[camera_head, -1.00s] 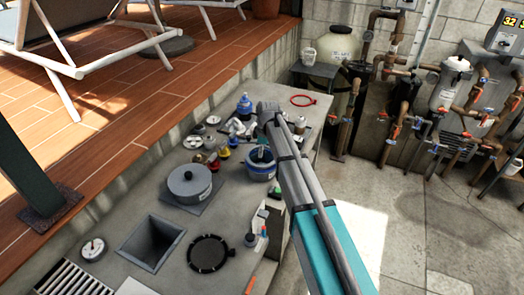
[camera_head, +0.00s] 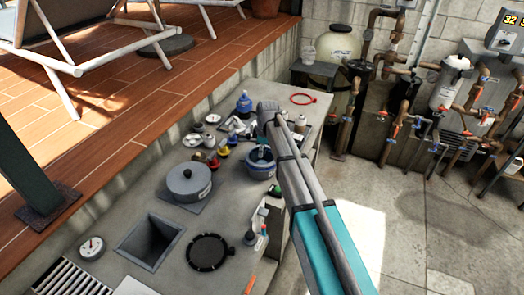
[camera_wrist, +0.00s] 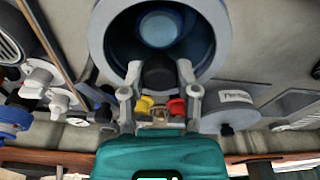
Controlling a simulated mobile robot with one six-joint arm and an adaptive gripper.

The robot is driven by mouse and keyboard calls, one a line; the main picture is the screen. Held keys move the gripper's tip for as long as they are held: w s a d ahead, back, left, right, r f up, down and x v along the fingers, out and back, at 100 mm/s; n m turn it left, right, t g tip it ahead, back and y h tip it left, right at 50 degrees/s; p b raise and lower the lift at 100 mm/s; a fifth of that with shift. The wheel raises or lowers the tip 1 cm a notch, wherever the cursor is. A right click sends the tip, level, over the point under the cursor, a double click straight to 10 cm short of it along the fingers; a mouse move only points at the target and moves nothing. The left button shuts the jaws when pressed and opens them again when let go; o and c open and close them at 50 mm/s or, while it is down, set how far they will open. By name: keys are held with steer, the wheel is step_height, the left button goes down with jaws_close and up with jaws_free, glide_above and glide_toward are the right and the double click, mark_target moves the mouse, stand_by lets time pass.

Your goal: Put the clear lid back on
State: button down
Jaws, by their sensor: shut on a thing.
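My gripper (camera_wrist: 160,88) is shut on a black knob (camera_wrist: 158,73) at the near edge of a large round piece in the wrist view. The knob appears to belong to the clear lid, but its transparent part is hard to make out. A wide grey ring (camera_wrist: 105,45) surrounds a deep blue interior with a pale round spot at its bottom. In the head view my gripper (camera_head: 264,148) is over the blue pot (camera_head: 260,171). My arm hides part of the pot, and I cannot tell whether the lid touches it.
A square opening (camera_head: 150,242), a black round cover (camera_head: 210,252) and a gauge (camera_head: 91,247) lie nearer. Small valves and a blue bottle (camera_head: 243,103) crowd behind. Bottles stand by the right edge.

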steer(key=shift+f+b, duration=0.3)
stand_by(0.5)
steer(key=shift+c, duration=1.3)
jaws_free()
steer(key=shift+o, duration=0.7)
steer(key=shift+r, duration=0.2)
steer(key=shift+r+p, duration=2.35)
steer(key=shift+p, duration=0.2)
steer(key=shift+r, duration=0.15)
